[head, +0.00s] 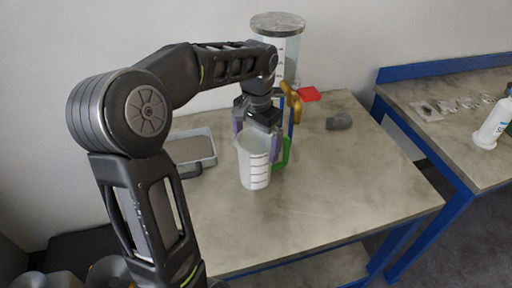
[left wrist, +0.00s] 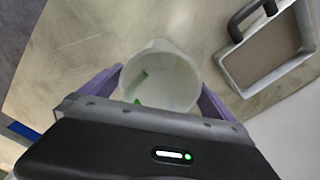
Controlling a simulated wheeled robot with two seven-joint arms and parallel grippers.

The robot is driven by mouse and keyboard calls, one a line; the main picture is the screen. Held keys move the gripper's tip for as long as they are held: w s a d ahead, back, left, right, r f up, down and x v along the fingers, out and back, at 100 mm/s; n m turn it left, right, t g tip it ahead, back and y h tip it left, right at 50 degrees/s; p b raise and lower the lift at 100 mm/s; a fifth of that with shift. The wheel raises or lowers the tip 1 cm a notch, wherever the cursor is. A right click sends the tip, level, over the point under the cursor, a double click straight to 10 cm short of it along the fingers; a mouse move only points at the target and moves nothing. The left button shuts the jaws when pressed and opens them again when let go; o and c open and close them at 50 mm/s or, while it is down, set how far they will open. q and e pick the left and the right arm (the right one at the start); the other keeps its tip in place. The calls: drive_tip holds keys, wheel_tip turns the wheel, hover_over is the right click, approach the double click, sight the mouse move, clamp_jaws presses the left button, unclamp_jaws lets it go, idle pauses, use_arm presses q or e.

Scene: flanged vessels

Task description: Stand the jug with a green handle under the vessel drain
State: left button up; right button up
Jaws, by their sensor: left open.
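The white jug (head: 254,164) with dark level marks stands upright on the table, its green handle (head: 284,154) on the right side. The clear vessel (head: 287,50) with a round metal lid stands behind it, with brass drain fittings (head: 296,105) below. My left gripper (head: 256,139) is at the jug's far side, open, its purple fingers on either side of it. In the left wrist view the jug (left wrist: 172,85) lies between the fingers; whether they touch it I cannot tell. Part of the drain is hidden behind my arm and gripper. My right gripper is not in view.
A grey tray (head: 192,148) with a dark handle is left of the jug. A red object (head: 309,94) and a grey cylindrical piece (head: 339,121) lie at the back right. The table's front and right are clear. A second bench (head: 440,125) holds a white bottle (head: 493,123).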

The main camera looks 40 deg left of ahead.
use_arm(q)
wheel_tip(320, 180, up, 8)
drive_tip(key=shift+d+f+p, duration=0.1)
drive_tip(key=shift+f+p, duration=0.05)
drive_tip(key=shift+p, duration=0.15)
drive_tip(key=shift+r+p, duration=0.8)
drive_tip(key=shift+p, duration=0.05)
drive_tip(key=shift+r+p, duration=0.55)
drive_tip(key=shift+p, duration=0.05)
drive_tip(key=shift+f, duration=0.15)
